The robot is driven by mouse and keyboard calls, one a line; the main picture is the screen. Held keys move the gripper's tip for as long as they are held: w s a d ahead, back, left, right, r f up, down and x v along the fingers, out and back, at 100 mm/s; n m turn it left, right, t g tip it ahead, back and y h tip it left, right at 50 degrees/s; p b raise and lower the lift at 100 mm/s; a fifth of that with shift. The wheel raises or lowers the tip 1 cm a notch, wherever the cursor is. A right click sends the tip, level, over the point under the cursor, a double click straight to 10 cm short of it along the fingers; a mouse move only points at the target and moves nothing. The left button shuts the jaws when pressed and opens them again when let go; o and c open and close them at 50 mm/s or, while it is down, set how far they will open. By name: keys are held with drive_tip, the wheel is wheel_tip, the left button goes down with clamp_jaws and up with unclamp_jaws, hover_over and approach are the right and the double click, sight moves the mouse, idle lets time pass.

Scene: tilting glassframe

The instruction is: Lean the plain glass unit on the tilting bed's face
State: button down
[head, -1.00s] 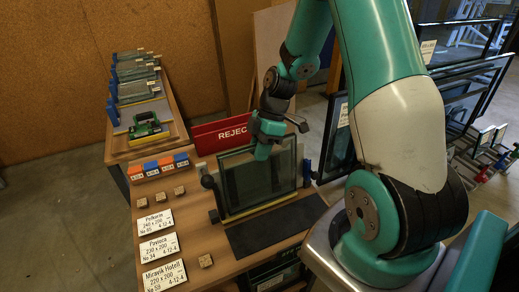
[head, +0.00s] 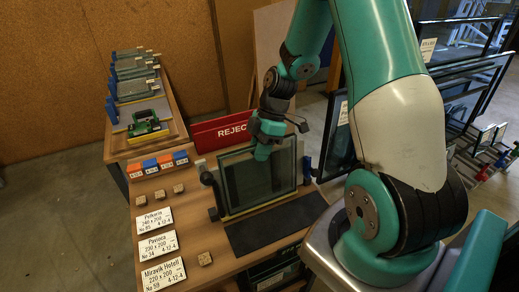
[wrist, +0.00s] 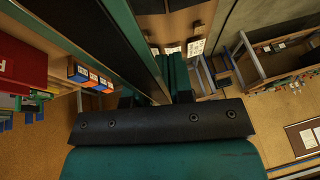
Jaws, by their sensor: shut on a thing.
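The plain glass unit (head: 258,180) stands nearly upright in the head view, a dark-edged pane at the tilting bed (head: 228,214) on the wooden bench. My gripper (head: 266,143) is at its top edge, shut on it. In the wrist view the unit's edge (wrist: 150,50) runs away from my gripper (wrist: 155,92) as a long dark strip. The bed's face lies mostly behind the glass, and I cannot tell whether the glass touches it.
A dark mat (head: 276,222) lies in front of the bed. A red REJECT box (head: 222,133) stands behind. Colored blocks (head: 166,163), small wooden blocks (head: 178,188) and white label cards (head: 158,245) lie at the left. A black knob (head: 207,179) sits beside the glass.

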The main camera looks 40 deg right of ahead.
drive_tip(key=c, duration=0.9)
unclamp_jaws()
drive_tip(key=b+v, duration=0.1)
drive_tip(key=v, duration=1.6)
drive_tip(key=shift+r, duration=0.25)
drive_tip(key=s+a+r+m, duration=0.1)
drive_tip(key=s+a+m, duration=0.1)
drive_tip(key=a, duration=0.7)
drive_tip(key=s+a+r+m, duration=0.1)
drive_tip(key=s+a+r, duration=0.1)
drive_tip(key=a, duration=0.7)
drive_tip(key=s+a+m, duration=0.1)
drive_tip(key=s+a, duration=0.2)
drive_tip(key=s, duration=0.1)
drive_tip(key=s+a+m, duration=0.2)
drive_tip(key=s+a, duration=0.1)
drive_tip(key=s, duration=0.1)
drive_tip(key=s+a+m, duration=0.1)
drive_tip(key=s+a, duration=0.3)
drive_tip(key=s, duration=0.1)
drive_tip(key=shift+s+a+f+t+h, duration=0.1)
drive_tip(key=shift+s+f+t+h, duration=0.05)
drive_tip(key=shift+f+t+h, duration=0.2)
